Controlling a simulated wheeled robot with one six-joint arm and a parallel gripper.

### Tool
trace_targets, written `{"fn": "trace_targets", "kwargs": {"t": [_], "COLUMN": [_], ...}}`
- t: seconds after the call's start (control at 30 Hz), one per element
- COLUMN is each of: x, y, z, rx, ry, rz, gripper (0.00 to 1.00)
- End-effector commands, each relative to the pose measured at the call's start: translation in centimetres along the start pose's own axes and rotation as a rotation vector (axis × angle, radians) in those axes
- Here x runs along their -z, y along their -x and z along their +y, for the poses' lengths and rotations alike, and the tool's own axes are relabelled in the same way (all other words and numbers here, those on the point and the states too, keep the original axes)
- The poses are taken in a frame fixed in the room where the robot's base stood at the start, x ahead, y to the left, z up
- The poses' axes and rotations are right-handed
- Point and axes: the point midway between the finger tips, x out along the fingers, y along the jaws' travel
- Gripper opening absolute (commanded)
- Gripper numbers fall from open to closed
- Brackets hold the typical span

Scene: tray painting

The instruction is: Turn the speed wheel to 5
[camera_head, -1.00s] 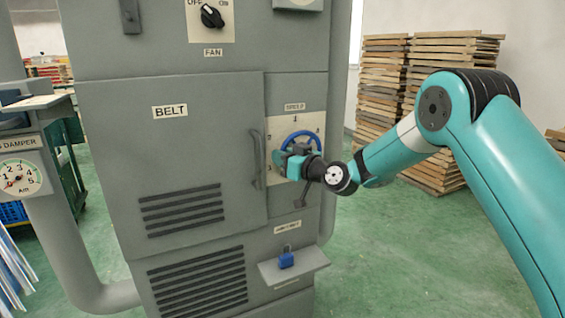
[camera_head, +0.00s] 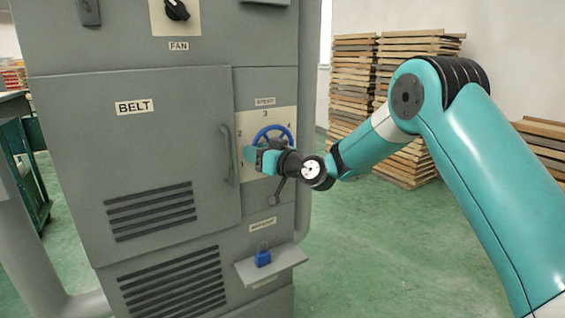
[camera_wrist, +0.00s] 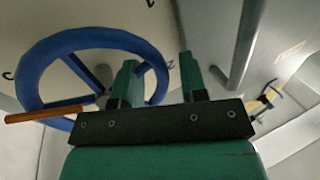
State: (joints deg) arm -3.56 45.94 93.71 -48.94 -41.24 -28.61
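The blue speed wheel (camera_head: 271,128) is on a pale dial plate on the right part of the grey machine.
A vertical door handle (camera_head: 227,155) is just left of the gripper. Below are a small lever (camera_head: 276,193) and a shelf (camera_head: 285,262) with a blue padlock (camera_head: 263,259). Stacked wooden frames (camera_head: 350,90) stand behind on the right. Green floor (camera_head: 380,265) is clear there.

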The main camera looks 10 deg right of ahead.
Motion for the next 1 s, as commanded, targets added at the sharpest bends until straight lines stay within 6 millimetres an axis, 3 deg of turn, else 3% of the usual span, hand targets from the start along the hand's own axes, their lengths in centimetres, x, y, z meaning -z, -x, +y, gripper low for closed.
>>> {"fn": "trace_targets", "kwargs": {"t": [0.4,0.6,0.8,1.0], "x": [-0.4,-0.3,-0.1,0.0], "y": [10.2,14.2,16.0,16.2], "z": [0.2,0.1,-0.1,-0.1], "rx": [-0.005,-0.003,0.000,0.002], "ry": [-0.003,-0.003,-0.002,-0.002], "rz": [-0.001,0.000,-0.001,-0.001], "gripper": [0.39,0.39,0.39,0.39]}}
